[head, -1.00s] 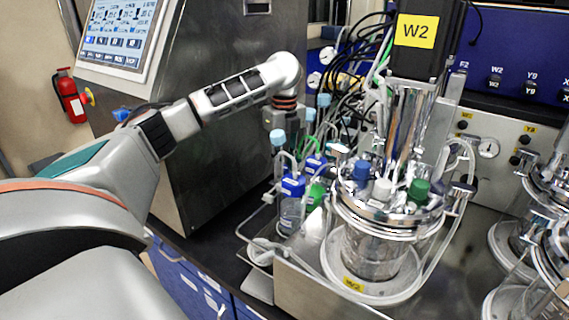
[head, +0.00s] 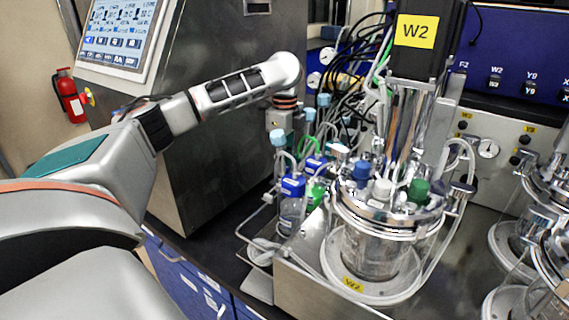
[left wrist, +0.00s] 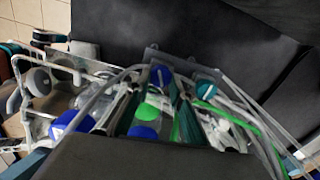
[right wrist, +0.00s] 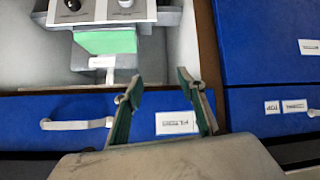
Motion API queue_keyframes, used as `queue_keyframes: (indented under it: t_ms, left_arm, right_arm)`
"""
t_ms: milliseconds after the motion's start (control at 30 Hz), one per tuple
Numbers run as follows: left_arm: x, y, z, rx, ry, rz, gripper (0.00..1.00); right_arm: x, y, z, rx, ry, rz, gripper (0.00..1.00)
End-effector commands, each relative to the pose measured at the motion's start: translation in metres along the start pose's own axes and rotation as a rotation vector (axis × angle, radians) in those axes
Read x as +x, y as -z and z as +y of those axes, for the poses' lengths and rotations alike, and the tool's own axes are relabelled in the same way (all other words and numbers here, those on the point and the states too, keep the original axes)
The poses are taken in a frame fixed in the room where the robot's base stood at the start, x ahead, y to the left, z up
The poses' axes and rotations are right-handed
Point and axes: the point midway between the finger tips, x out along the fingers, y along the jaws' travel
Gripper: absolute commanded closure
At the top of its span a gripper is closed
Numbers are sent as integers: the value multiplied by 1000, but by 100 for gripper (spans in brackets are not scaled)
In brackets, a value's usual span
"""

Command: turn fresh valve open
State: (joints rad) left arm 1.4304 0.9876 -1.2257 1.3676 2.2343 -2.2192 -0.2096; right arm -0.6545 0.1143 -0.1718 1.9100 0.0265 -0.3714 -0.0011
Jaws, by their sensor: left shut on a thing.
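My left gripper (left wrist: 155,118) reaches down among the capped bottles and tubing beside the W2 reactor. In the left wrist view its teal fingers are shut on a small green, white and blue piece (left wrist: 149,112). I take this for the fresh valve, but no label is readable. In the head view the gripper's fingertips are hidden behind bottles and tubes, below my left wrist. A blue-capped bottle (head: 292,186) and a green clamp (head: 319,188) stand close by. My right gripper (right wrist: 162,98) is open and empty, over the bench front with blue drawers.
The W2 reactor vessel (head: 375,252) stands right of the bottles, with hoses arching around it. A steel cabinet with a screen (head: 125,25) rises behind my left arm. Dark bench (head: 208,237) is clear at the left. Another reactor (head: 548,185) stands at the far right.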

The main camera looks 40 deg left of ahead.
Motion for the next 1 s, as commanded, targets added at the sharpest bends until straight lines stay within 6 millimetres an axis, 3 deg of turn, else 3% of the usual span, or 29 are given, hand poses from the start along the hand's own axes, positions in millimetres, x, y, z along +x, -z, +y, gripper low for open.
queue_keyframes:
  t_ms: [1000]
  left_arm:
    - [-1, -2, -4, -913, 1, 2, 100]
  right_arm:
    - [-1, -2, 3, -12, 1, -3, 60]
